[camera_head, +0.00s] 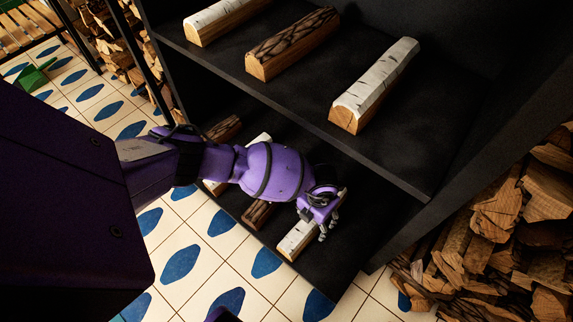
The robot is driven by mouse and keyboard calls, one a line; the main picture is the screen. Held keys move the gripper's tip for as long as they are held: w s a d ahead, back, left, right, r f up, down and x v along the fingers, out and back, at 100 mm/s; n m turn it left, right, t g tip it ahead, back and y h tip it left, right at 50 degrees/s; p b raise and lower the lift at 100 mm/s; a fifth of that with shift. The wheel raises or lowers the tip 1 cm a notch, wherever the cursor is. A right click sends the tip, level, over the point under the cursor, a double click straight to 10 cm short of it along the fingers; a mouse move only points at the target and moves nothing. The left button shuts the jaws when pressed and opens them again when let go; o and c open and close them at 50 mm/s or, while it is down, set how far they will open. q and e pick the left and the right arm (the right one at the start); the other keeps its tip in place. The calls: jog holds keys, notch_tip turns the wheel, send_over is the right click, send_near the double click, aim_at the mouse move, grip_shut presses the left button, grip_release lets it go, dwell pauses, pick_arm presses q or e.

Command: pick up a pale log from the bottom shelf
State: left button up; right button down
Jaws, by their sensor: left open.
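A pale log (296,240) with white bark lies on the bottom shelf (335,268), near its front right. My left gripper (327,230) is open, with its fingers pointing down at the right part of this log. I cannot tell whether they touch it. The gripper and wrist hide the log's far part. Another pale log (215,187) lies further left on the bottom shelf, mostly hidden behind my left arm. My right gripper is not in view.
Dark-barked logs (257,214) share the bottom shelf. The shelf above (330,150) overhangs and bears two pale logs (378,82) and a dark one (292,45). Split firewood (500,220) is piled at the right. Patterned tile floor (190,255) lies in front.

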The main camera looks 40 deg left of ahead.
pick_arm(q)
jog(key=shift+w+d+r, duration=0.1)
jog(key=shift+w+r, duration=0.1)
jog(key=shift+f, duration=0.2)
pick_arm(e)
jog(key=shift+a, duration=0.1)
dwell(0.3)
pick_arm(q)
grip_shut()
dwell(0.5)
jog(key=shift+r, duration=0.15)
